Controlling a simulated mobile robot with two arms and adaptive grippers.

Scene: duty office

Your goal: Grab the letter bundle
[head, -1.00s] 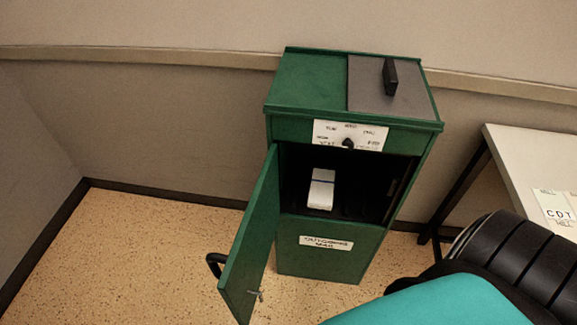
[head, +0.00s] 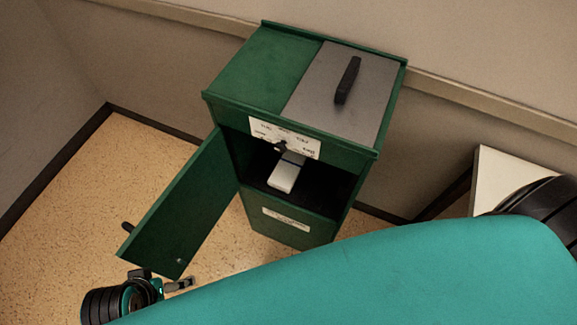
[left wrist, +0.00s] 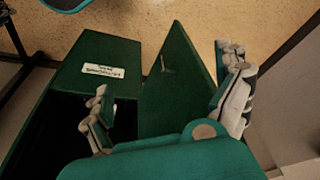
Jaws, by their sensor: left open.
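The letter bundle (head: 285,178), white with a dark blue band, lies in the dark open compartment of the green mail cabinet (head: 252,68). The cabinet's green door (head: 180,205) stands swung open to the left. My left gripper (head: 168,281) is open and empty near the door's lower outer corner, apart from the bundle. In the left wrist view, the open fingers (left wrist: 168,105) appear on either side of the door (left wrist: 172,85); I cannot tell whether they touch it. The bundle is not visible there. My right gripper is not in view.
The cabinet top has a grey lid with a black handle (head: 347,80). My teal arm link covers the lower right of the head view. A pale table (head: 508,178) stands at the right, partly hidden. Speckled floor (head: 100,190) is clear left of the door.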

